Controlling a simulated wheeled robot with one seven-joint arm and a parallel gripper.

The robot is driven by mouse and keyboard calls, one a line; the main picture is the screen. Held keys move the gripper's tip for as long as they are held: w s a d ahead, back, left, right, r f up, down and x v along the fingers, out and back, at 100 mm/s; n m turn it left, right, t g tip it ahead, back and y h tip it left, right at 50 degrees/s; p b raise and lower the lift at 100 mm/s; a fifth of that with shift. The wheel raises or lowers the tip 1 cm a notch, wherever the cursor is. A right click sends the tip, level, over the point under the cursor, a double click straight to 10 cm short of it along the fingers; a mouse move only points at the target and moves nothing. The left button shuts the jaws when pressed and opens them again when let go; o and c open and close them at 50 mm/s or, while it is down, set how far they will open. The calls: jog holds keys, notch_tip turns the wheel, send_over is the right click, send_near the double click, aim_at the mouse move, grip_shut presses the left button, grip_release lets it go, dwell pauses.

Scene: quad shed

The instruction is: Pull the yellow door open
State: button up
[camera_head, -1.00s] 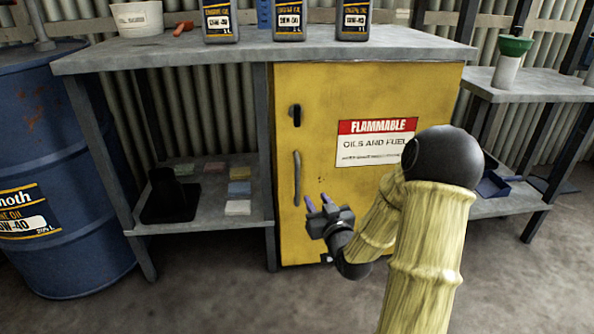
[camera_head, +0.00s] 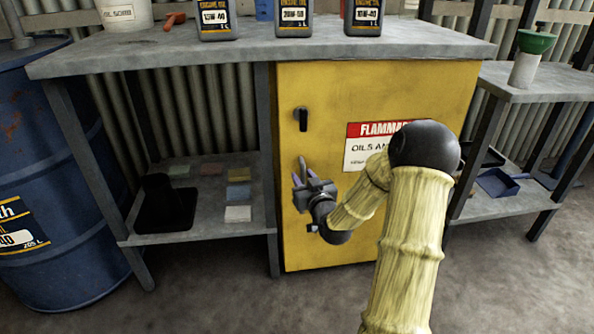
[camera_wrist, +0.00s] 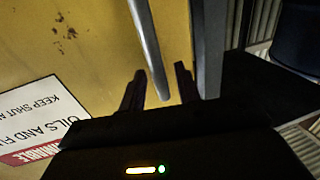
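The yellow door (camera_head: 340,90) is the front of a cabinet under the workbench, and it looks shut. A dark latch (camera_head: 301,118) sits high on its left side, with a vertical bar handle (camera_head: 302,168) below. My gripper (camera_head: 314,183) is at the handle and hides its lower part. In the wrist view, my gripper (camera_wrist: 160,72) is open, one finger on each side of the grey handle (camera_wrist: 149,48). I cannot tell whether either finger touches it. A flammable sign (camera_head: 360,152) on the door is partly hidden by my arm.
A blue drum (camera_head: 45,130) stands at the left. The workbench (camera_head: 170,62) carries several oil bottles (camera_head: 292,18). An open shelf (camera_head: 205,218) is left of the door, and a lower side bench (camera_head: 540,90) is at the right. The floor (camera_head: 230,305) in front is clear.

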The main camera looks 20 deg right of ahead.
jog(key=shift+w+d, duration=0.1)
jog(key=shift+w, duration=0.45)
jog(key=shift+c, duration=0.2)
grip_shut()
jog(key=shift+s, duration=0.1)
